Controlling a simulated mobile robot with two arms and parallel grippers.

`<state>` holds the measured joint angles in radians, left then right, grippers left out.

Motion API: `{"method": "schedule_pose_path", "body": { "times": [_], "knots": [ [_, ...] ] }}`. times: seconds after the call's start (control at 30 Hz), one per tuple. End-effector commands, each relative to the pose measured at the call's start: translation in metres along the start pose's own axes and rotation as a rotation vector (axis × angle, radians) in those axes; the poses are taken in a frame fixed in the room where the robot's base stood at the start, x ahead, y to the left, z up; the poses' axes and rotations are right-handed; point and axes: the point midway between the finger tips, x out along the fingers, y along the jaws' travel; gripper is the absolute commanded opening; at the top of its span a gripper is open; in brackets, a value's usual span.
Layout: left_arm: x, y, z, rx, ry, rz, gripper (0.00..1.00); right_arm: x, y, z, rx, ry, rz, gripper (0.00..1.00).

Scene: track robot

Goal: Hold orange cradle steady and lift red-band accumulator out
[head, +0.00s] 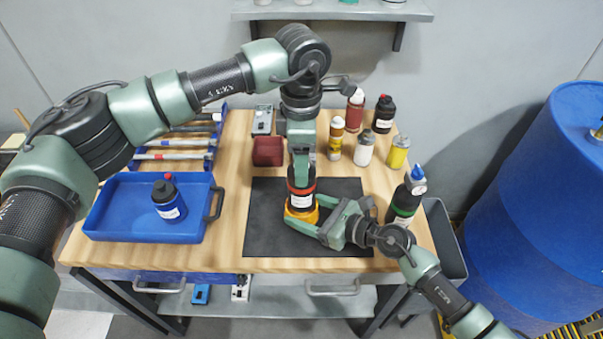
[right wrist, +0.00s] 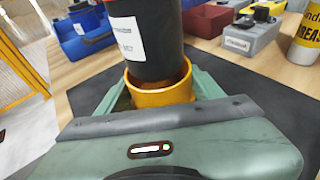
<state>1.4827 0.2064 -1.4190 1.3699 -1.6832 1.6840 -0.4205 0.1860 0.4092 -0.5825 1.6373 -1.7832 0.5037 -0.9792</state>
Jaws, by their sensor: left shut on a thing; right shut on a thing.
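The red-band accumulator (head: 301,201), a dark cylinder with a white label, stands in the orange cradle (head: 301,216) on the black mat (head: 265,235). My left gripper (head: 300,178) comes down from above and is shut on the accumulator's top. My right gripper (head: 318,222) reaches in from the right and is shut on the cradle. In the right wrist view the cradle (right wrist: 162,97) sits between my green fingers, and the accumulator (right wrist: 147,48) leans slightly, its lower end inside the ring. The inner back wall of the ring shows. The accumulator's bottom is hidden.
A blue tray (head: 130,236) holding a dark bottle (head: 168,201) is at the left. A green-band cylinder (head: 404,203) stands right of the mat. Several bottles and a dark red box (head: 267,151) stand behind. A blue drum (head: 530,200) is at the far right.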

Motion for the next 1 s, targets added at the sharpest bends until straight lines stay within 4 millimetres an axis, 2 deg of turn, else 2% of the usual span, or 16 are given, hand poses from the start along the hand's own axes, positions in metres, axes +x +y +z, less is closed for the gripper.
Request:
{"method": "schedule_pose_path", "body": {
  "times": [0.03, 0.1, 0.3, 0.43, 0.67, 0.7, 0.77, 0.8, 1.0],
  "knots": [
    [-0.012, 0.001, 0.001, 0.001, -0.004, 0.005, 0.0, 0.0, 0.002, -0.008, 0.003, 0.016, 0.005, 0.18],
    [-0.025, 0.001, 0.001, 0.0, -0.002, 0.005, 0.0, 0.0, 0.002, -0.008, 0.003, 0.016, 0.005, 0.18],
    [-0.051, 0.001, 0.001, -0.001, -0.002, 0.002, 0.0, 0.0, 0.002, -0.008, 0.003, 0.016, 0.005, 0.18],
    [-0.058, 0.0, 0.0, 0.0, -0.002, 0.002, 0.0, 0.0, 0.002, -0.008, 0.003, 0.016, 0.005, 0.18],
    [-0.059, 0.0, 0.0, 0.0, -0.002, 0.001, 0.0, 0.0, 0.002, -0.008, 0.003, 0.015, 0.005, 0.18],
    [-0.059, 0.0, 0.0, 0.0, -0.002, 0.001, 0.0, 0.0, 0.002, -0.008, 0.003, 0.015, 0.005, 0.72],
    [-0.059, 0.0, 0.0, 0.0, -0.002, 0.001, 0.0, 0.0, 0.002, -0.008, 0.003, 0.015, 0.005, 0.89],
    [-0.059, 0.0, 0.0, 0.0, -0.002, 0.001, 0.0, 0.0, 0.002, -0.008, 0.003, 0.014, 0.004, 0.92],
    [-0.059, 0.0, 0.0, 0.0, -0.002, 0.001, 0.0, 0.0, 0.001, -0.004, 0.002, 0.007, 0.002, 0.92]
  ]
}}
